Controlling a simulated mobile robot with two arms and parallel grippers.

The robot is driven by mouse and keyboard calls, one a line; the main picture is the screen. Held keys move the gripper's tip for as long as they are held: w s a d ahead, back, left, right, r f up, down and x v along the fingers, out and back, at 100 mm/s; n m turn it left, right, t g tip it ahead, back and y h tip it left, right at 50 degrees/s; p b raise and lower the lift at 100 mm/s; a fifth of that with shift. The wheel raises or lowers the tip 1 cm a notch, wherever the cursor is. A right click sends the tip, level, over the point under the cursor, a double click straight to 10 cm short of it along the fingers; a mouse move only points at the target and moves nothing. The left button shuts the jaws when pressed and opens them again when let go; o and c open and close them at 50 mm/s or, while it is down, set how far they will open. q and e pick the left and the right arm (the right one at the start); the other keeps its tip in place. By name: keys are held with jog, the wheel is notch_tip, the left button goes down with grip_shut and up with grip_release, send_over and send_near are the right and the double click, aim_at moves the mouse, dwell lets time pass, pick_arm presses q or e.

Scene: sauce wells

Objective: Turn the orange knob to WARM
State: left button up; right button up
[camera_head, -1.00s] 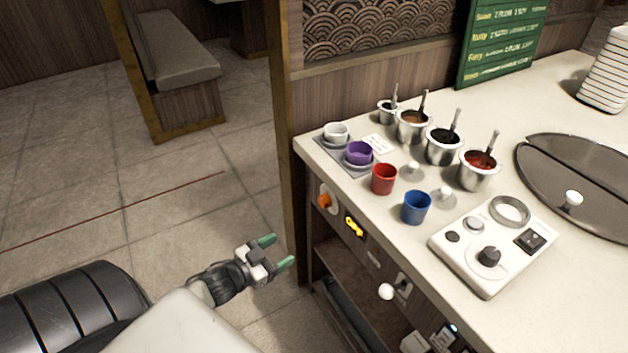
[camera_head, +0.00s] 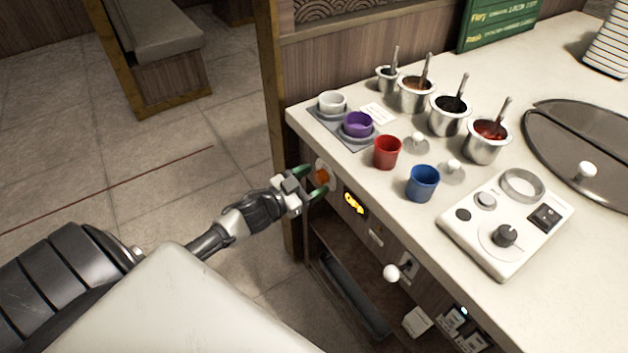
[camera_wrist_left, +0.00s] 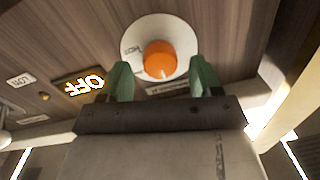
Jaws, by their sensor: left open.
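The orange knob (camera_head: 322,177) sits on a round white dial plate on the counter's front panel. In the left wrist view the knob (camera_wrist_left: 160,59) shows a pale pointer mark at its lower edge, and the plate (camera_wrist_left: 133,37) carries a "HOT" label. In the wrist view the fingertips (camera_wrist_left: 160,80) stand apart, with no clear contact visible. My right gripper is not in view.
On the counter (camera_head: 300,115) stand a red cup (camera_head: 387,152), a blue cup (camera_head: 422,184), several sauce pots and a control box (camera_head: 480,245). A white-balled lever (camera_head: 391,273) sticks out from the front panel right of the display. Open floor lies left of the counter.

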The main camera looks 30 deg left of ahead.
pick_arm(q)
jog(key=shift+w+d, duration=0.1)
jog(key=shift+w, duration=0.25)
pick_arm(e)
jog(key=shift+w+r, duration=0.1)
pick_arm(q)
jog(key=c, duration=0.9)
